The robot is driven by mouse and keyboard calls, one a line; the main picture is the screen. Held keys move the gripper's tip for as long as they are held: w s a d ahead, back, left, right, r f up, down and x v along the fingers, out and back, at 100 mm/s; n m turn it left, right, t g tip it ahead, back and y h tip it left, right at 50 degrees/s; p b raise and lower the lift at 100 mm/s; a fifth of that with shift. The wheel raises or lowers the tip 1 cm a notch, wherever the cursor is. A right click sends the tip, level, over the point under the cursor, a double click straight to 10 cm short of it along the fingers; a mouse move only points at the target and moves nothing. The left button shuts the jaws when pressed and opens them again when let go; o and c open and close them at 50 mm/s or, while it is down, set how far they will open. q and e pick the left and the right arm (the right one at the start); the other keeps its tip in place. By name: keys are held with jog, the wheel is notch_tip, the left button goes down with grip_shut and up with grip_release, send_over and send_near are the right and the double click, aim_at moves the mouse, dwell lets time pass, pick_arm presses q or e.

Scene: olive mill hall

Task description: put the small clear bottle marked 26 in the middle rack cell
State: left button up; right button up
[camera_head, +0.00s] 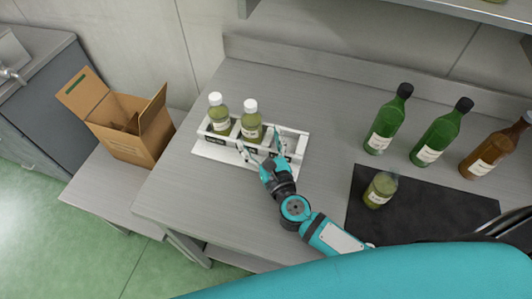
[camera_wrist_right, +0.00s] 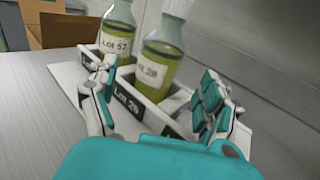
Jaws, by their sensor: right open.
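The small clear bottle marked 26 (camera_head: 250,121) has a white cap and olive-green contents. It stands upright in the middle cell of the white rack (camera_head: 297,134); its label, blurred in the right wrist view (camera_wrist_right: 162,62), looks like 26. A similar bottle (camera_head: 218,118), reading Lot 57 in the wrist view (camera_wrist_right: 117,42), stands in the left cell. The right cell looks empty, partly covered by my gripper. My right gripper (camera_head: 262,152) is open at the rack's front, its fingers spread either side of the marked bottle, with gaps visible. My left gripper is out of view.
A small bottle (camera_head: 380,190) stands on a black mat (camera_head: 410,211) at right. Two green bottles (camera_head: 388,121) (camera_head: 440,133) and a brown one (camera_head: 494,148) stand behind it. An open cardboard box (camera_head: 137,142) is left of the bench. Bench left of the rack is clear.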

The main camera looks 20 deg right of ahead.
jog(key=s, duration=0.3)
jog(key=s+b, duration=0.1)
jog(key=s, duration=0.1)
jog(key=shift+d+r, duration=0.1)
jog(key=shift+d, duration=0.15)
